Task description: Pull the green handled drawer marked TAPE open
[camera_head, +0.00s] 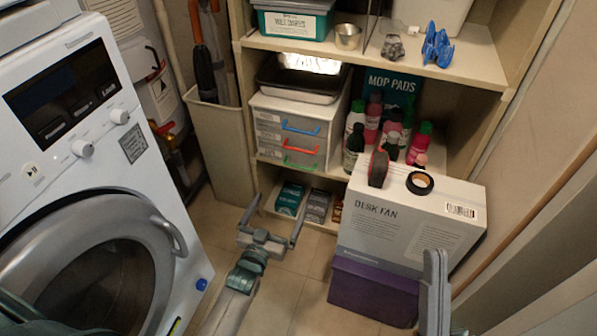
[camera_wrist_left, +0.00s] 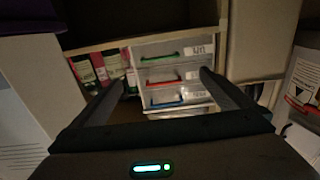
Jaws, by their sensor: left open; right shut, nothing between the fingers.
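A small grey-white unit of stacked drawers (camera_head: 283,133) stands on the shelf. From top to bottom its handles are blue, orange and green. The green handle (camera_head: 300,162) is on the lowest drawer, which looks shut; its label is too small to read. In the left wrist view the unit appears upside down, with the green handle (camera_wrist_left: 159,58) uppermost. My left gripper (camera_head: 273,214) is open and empty, in front of and below the drawers, apart from them. Its fingertips also show in the left wrist view (camera_wrist_left: 163,79). My right gripper (camera_head: 435,256) is shut and empty at lower right.
A desk fan box (camera_head: 385,238) on a purple box (camera_head: 372,292) stands right of my left gripper. A washing machine (camera_head: 95,190) fills the left. Several bottles (camera_head: 373,118) stand right of the drawers. Floor before the drawers is clear.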

